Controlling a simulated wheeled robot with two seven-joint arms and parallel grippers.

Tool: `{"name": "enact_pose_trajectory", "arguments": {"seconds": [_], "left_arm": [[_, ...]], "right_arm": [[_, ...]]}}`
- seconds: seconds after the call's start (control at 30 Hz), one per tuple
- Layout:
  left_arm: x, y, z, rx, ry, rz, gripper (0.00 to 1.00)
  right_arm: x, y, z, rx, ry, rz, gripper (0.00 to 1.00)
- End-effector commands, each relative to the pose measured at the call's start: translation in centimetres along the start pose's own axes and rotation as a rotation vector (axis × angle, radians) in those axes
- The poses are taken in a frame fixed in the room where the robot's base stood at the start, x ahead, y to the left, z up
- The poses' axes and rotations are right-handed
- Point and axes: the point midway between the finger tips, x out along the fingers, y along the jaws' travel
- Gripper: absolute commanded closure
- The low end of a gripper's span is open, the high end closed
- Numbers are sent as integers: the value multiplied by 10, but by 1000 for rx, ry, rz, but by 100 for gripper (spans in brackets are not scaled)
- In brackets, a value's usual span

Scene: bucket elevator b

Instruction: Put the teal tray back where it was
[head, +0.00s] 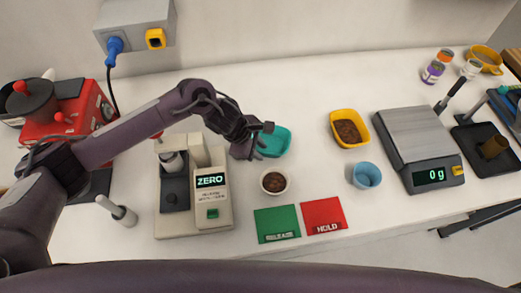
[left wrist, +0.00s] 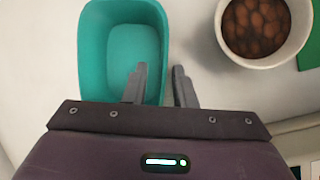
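The teal tray (head: 276,142) is on the white table near the middle, left of the yellow tray. In the left wrist view the teal tray (left wrist: 125,12) looks empty. My left gripper (head: 262,138) is at the tray's left side. In the left wrist view the fingers of my left gripper (left wrist: 159,85) are apart, one over the tray's inside and one outside, with the side wall between them. I cannot tell whether they touch the wall. My right gripper is not in view.
A white cup of brown beans (head: 274,182) stands close to the teal tray. A yellow tray (head: 349,128) with brown contents, a blue cup (head: 366,175) and a scale (head: 416,140) stand to the right. A machine reading ZERO (head: 195,190) stands left. Green (head: 277,223) and red (head: 323,214) pads lie in front.

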Motion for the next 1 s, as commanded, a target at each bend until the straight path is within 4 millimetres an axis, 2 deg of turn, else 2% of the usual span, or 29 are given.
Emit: {"name": "enact_pose_trajectory", "arguments": {"seconds": [0.3, 0.5, 0.67, 1.0], "left_arm": [[-67, 0, -2, 2, 2, 5, 76], [-96, 0, -1, 2, 2, 2, 76], [-105, -1, 0, 0, 2, -1, 76], [-105, -1, 0, 0, 2, -1, 76]], "right_arm": [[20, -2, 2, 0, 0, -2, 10], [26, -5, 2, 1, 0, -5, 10], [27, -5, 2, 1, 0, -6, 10], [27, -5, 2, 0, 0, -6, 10]]}}
